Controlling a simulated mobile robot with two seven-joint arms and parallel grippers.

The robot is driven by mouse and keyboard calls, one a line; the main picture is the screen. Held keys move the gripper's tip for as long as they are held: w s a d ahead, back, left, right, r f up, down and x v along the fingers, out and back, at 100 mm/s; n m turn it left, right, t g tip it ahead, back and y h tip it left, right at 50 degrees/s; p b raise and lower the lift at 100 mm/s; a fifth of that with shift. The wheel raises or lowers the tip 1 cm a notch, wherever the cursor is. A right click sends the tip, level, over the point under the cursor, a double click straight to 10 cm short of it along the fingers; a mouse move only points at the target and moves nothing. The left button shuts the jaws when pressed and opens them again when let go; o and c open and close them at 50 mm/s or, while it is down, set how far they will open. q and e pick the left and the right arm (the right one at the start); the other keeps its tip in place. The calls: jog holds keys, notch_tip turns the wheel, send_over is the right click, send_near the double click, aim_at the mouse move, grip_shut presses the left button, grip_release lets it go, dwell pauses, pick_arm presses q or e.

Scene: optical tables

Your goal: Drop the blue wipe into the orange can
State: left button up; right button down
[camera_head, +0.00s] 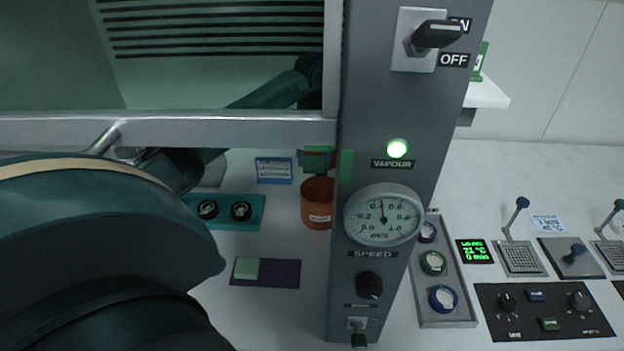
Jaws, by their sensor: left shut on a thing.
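The orange can (317,204) stands on the white worktop behind the hood frame, just left of the grey post, with a pale label on its side. My left arm fills the left foreground. My left gripper (318,158) seems to be the small green and dark shape right above the can's rim, partly cut off by the post. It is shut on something. The blue wipe cannot be made out clearly; only a small bluish patch shows at the left of the green fingertips. My right gripper is not in view.
The grey post (385,120) with its dial and switches stands close right of the can. A metal sash bar (230,129) crosses above. A teal holder (240,211), a purple mat (283,274) with a green pad (246,268) and a blue-edged card (273,170) lie left of the can.

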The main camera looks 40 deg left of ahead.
pick_arm(q)
jog(key=shift+f, duration=0.25)
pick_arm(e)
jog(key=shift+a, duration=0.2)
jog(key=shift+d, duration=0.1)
pick_arm(q)
jog(key=o, duration=1)
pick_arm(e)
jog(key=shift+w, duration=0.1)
pick_arm(q)
notch_tip(320, 180, up, 7)
jog(key=shift+f+b, duration=0.15)
jog(key=shift+b, duration=0.35)
jog(key=shift+d+r, duration=0.1)
jog(key=shift+r, duration=0.35)
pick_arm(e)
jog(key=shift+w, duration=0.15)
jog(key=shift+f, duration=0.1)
